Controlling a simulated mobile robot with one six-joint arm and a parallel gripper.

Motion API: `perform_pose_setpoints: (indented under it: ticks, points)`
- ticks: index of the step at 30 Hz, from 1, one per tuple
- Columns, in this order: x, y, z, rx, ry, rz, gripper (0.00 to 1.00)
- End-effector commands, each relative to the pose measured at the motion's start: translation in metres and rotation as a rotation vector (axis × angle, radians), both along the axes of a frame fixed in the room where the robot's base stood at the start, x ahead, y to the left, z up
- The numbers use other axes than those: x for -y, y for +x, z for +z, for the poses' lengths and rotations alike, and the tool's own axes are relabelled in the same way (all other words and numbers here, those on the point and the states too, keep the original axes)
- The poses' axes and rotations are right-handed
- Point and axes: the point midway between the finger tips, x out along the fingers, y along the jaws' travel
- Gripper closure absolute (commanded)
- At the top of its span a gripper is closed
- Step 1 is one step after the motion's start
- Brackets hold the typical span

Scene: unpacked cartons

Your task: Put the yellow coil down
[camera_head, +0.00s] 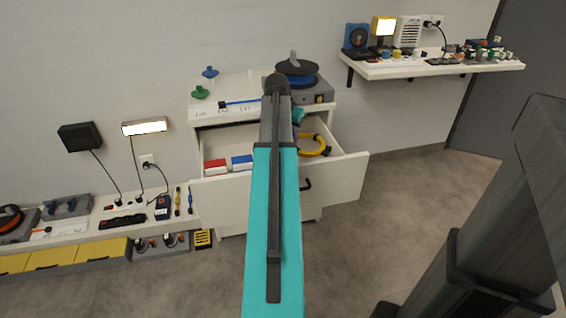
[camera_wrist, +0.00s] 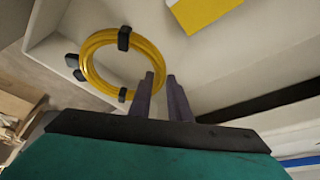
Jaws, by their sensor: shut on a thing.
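The yellow coil (camera_wrist: 91,83) is a ring of tubing with black clips. In the wrist view it lies at the left, with its right edge at the fingertips of my gripper (camera_wrist: 160,77). My gripper is shut on that edge. In the head view the coil (camera_head: 324,145) shows to the right of my arm, over the right part of the open drawer (camera_head: 346,172). My arm hides the fingertips and part of the drawer there. I cannot tell whether the coil touches the drawer floor.
A red box (camera_head: 215,166) and a blue box (camera_head: 241,162) are in the drawer's left part. The white cabinet top (camera_head: 235,87) above carries a blue reel and small knobs. A loaded wall shelf (camera_head: 430,66) is at the upper right; a low bench (camera_head: 110,228) is at the left.

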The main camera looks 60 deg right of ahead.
Motion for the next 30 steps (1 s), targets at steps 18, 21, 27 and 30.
perform_pose_setpoints:
  ticks: [18,21,27,30]
  points:
    - [0.001,-0.001,-0.051,0.001,-0.001,-0.002,1.00]
    - [0.001,-0.001,-0.051,0.000,-0.001,-0.002,1.00]
    - [0.000,-0.002,-0.064,-0.001,0.001,-0.003,1.00]
    - [0.000,-0.002,-0.077,-0.001,0.001,-0.003,1.00]
